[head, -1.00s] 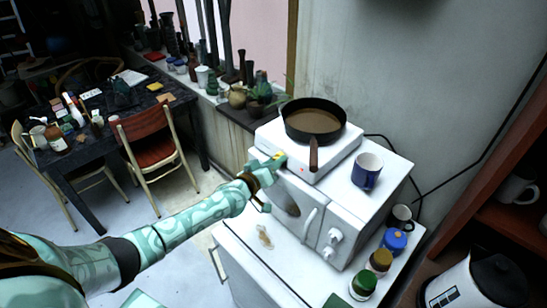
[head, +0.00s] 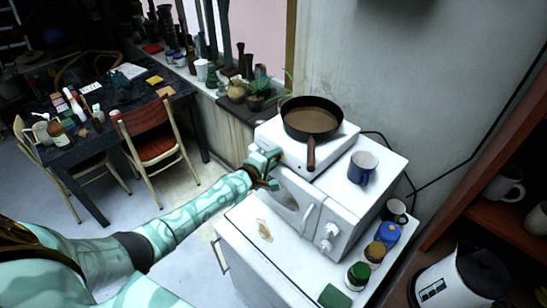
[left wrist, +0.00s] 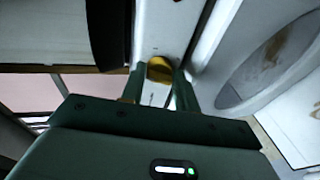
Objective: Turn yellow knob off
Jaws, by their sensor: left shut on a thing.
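The yellow knob (left wrist: 160,69) is on the front of the white hot plate (head: 330,150). In the left wrist view it sits between the two fingers of my left gripper (left wrist: 158,78), which is shut on it. In the head view my left gripper (head: 274,157) is at the front left of the hot plate and hides the knob. A black pan (head: 312,117) with brown contents stands on the hot plate, its handle pointing to the front. No red light shows on the hot plate's front.
The hot plate stands on a white microwave-like oven (head: 300,205) with a blue mug (head: 363,167) at its right. Jars (head: 358,276) and another mug (head: 396,210) stand on the cabinet top (head: 240,235). A red shelf (head: 480,205) is at the right.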

